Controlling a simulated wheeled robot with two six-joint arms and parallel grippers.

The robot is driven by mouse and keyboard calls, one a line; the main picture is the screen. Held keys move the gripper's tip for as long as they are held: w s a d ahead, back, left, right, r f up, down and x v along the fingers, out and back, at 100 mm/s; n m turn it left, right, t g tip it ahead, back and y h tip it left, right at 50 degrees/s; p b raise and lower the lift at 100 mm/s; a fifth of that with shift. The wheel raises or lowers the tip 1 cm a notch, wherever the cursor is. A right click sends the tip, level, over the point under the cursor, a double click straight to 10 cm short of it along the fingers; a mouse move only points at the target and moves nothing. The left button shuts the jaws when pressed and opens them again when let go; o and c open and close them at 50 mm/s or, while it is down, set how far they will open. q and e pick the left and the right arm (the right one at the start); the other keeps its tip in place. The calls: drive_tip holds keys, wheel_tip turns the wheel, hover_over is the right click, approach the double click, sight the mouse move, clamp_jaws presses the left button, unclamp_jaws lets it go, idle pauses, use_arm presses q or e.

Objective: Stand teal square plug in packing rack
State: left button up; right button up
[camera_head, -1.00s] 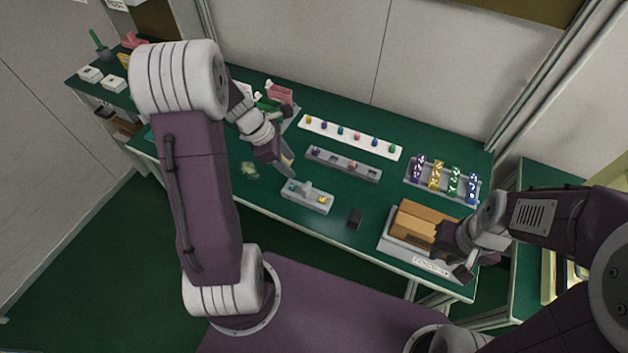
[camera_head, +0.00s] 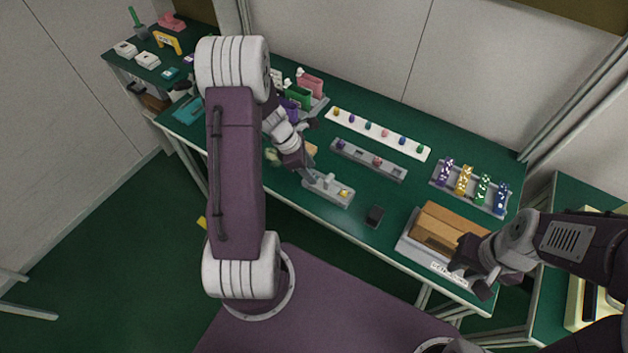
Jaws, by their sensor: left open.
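A long white strip (camera_head: 354,121) holds a row of small coloured plugs. One bluish-teal plug (camera_head: 368,125) stands third from its left, but its shape is too small to tell. A grey rack (camera_head: 390,170) in front of the strip holds a purple plug (camera_head: 341,145) and a pink plug (camera_head: 377,162); I cannot tell whether this is the packing rack. My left gripper (camera_head: 310,174) is open, pointing down at the left end of a grey fixture (camera_head: 336,197). Contact and anything between its fingers are unclear. My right gripper (camera_head: 470,280) looks open beside the brown box.
A brown box (camera_head: 448,225) sits on a light tray at front right. A dark block (camera_head: 375,215) stands between it and the fixture. A grey tray (camera_head: 470,190) of patterned coloured pieces is at back right. Coloured holders (camera_head: 298,97) stand behind my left arm.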

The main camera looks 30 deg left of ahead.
use_arm(q)
drive_tip(key=shift+x, duration=0.95)
clamp_jaws()
